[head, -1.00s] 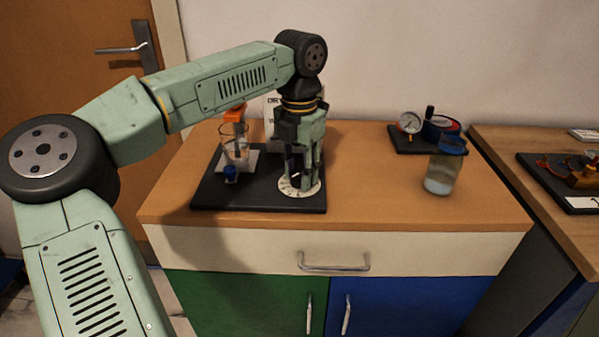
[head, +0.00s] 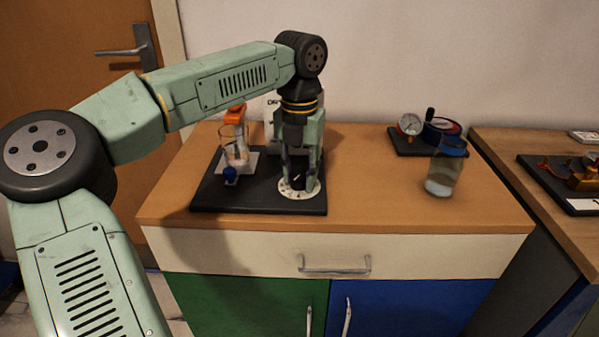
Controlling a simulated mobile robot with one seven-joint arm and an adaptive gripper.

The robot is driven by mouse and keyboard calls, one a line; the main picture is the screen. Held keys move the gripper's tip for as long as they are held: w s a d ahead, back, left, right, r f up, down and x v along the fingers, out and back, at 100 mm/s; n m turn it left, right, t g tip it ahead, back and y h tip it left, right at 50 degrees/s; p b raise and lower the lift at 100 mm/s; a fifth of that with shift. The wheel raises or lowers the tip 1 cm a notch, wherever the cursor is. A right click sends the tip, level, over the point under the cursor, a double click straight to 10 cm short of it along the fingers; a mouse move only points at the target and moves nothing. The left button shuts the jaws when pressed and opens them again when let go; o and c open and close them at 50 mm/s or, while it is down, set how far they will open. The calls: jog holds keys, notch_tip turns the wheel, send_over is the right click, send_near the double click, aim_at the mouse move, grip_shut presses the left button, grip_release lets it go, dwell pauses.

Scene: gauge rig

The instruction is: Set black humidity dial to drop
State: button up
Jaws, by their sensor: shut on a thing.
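The black humidity dial (head: 299,168) stands on a round white scale plate (head: 291,193) at the right part of a black board (head: 240,199). My gripper (head: 300,180) points straight down over the scale, with one finger on each side of the dial, and is shut on it. The fingers hide much of the dial, and a small white mark shows between them. The scale's markings are too small to read, so I cannot tell which setting the dial points at. A white sign (head: 272,106) behind my gripper is mostly hidden.
A clear glass (head: 235,153) with an orange-topped part (head: 235,114) and a blue knob (head: 230,174) stands left of my gripper. A pressure gauge (head: 410,124) and a blue-lidded jar (head: 444,170) are at the right. The cabinet top between is clear.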

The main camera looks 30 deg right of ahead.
aim_at(300, 175)
jog(key=o, duration=1.1)
jog(key=shift+o, duration=0.2)
notch_tip(300, 175, up, 12)
